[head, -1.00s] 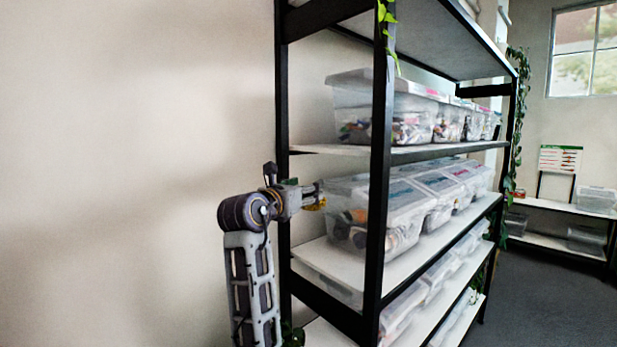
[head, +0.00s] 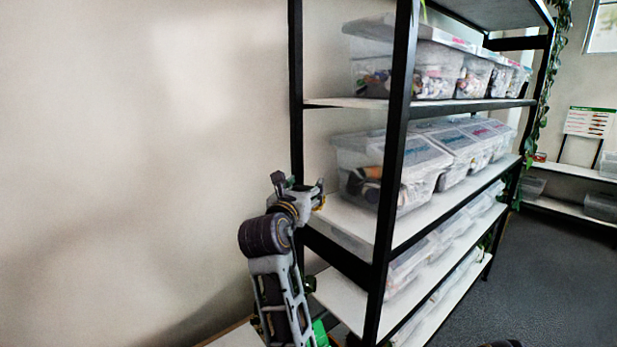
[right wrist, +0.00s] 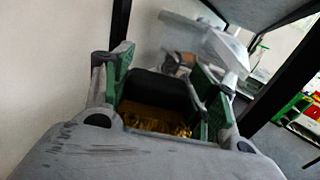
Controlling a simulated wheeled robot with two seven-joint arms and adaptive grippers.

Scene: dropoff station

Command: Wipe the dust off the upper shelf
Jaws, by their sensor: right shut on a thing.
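The black-framed shelving unit (head: 399,130) stands right of centre in the head view, with white boards on several levels. An upper board (head: 345,103) and the board below it (head: 345,222) both carry clear bins. No dust can be made out. My right gripper (head: 319,192) is just left of the unit's near end, level with the lower row of bins. In the right wrist view it is shut on a black and amber thing (right wrist: 160,118), held between green-padded fingers. The held thing's full shape is hidden. My left gripper is not in view.
Clear bins (head: 434,84) with lids stand on the upper board, and more bins (head: 392,172) below. The near black post is an obstacle beside my right arm. A plain wall lies left. Grey floor (head: 540,290) is open on the right. Low white shelves stand behind.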

